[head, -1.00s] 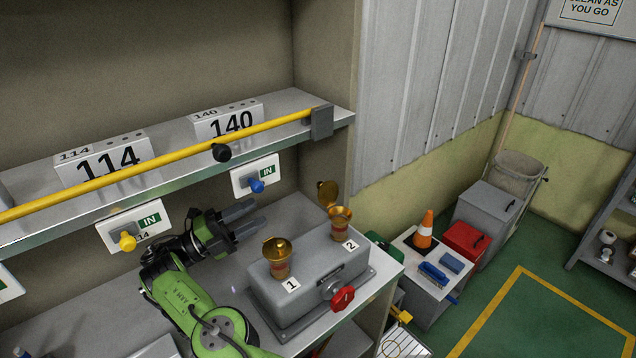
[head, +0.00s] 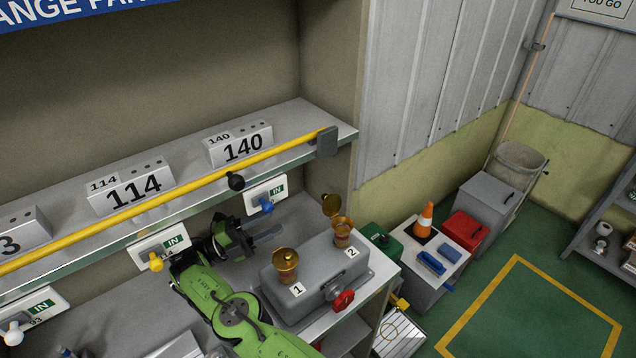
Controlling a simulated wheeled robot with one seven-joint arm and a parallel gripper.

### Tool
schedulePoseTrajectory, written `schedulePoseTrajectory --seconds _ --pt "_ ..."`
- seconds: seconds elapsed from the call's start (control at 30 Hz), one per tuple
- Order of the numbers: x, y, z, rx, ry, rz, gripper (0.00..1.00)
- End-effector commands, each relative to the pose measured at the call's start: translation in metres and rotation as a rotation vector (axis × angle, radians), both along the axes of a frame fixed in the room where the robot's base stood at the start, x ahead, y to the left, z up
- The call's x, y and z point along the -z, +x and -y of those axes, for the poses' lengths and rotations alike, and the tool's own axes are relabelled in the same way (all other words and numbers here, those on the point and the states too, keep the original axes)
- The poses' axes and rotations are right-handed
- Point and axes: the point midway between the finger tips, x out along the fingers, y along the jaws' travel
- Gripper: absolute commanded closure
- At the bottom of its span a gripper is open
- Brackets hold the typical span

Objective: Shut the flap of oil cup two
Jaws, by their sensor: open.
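Oil cup two (head: 342,234) is a brass cup at the right end of a grey box (head: 318,275), beside the label "2" (head: 352,252). Its round flap (head: 330,205) stands up, open, at the back of the cup. Oil cup one (head: 285,268) sits at the left end of the box by the label "1", with its lid over the top. My gripper (head: 270,236) is open and empty, behind and to the left of the box. Its fingers point right, toward cup two, and are apart from both cups.
A red knob (head: 343,300) is on the box's front. A shelf with a yellow bar (head: 190,200) and number blocks (head: 131,189) runs above my gripper. A blue knob (head: 266,205) on an IN plate is behind it.

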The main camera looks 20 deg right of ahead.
Motion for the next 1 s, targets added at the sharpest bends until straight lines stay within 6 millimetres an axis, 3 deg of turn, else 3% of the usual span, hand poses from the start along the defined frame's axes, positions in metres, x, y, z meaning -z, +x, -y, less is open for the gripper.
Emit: schedulePoseTrajectory --seconds 0.03,0.37,0.8,1.0 --pt "-0.009 0.0 0.004 0.003 -0.001 -0.002 0.54" --pt "-0.022 0.0 0.038 0.002 -0.004 -0.002 0.54" --pt "-0.048 0.0 0.113 0.002 -0.003 0.001 0.54" --pt "-0.047 0.001 0.124 -0.001 0.0 0.0 0.54"
